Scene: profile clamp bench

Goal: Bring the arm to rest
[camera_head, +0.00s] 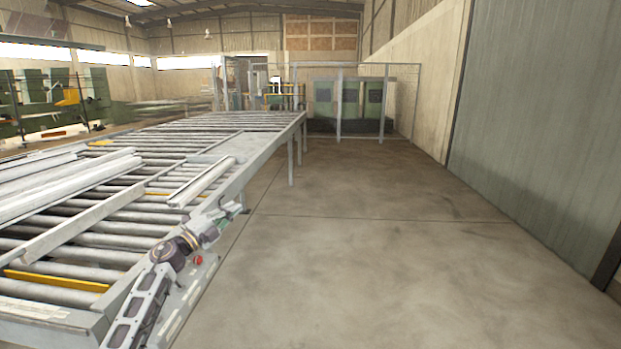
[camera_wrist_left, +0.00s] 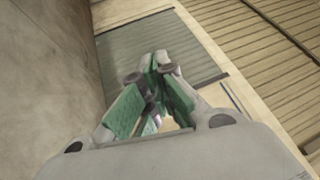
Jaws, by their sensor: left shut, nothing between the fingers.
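My left arm reaches in from the bottom left of the head view, along the near edge of the roller table. My left gripper (camera_head: 237,209) is at the table's right edge, just in front of a short pale profile (camera_head: 203,182) that lies on the table. It holds nothing. In the left wrist view, the green-padded fingers of the left gripper (camera_wrist_left: 158,72) come together with nothing between them. My right gripper is not in view.
The roller table (camera_head: 215,150) fills the left side, with several long pale profiles (camera_head: 65,180) on it. A red button (camera_head: 198,260) sits near its front edge. The floor (camera_head: 370,240) to the right is clear up to the grey-green wall panel (camera_head: 545,130). Fenced machines (camera_head: 345,100) stand behind.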

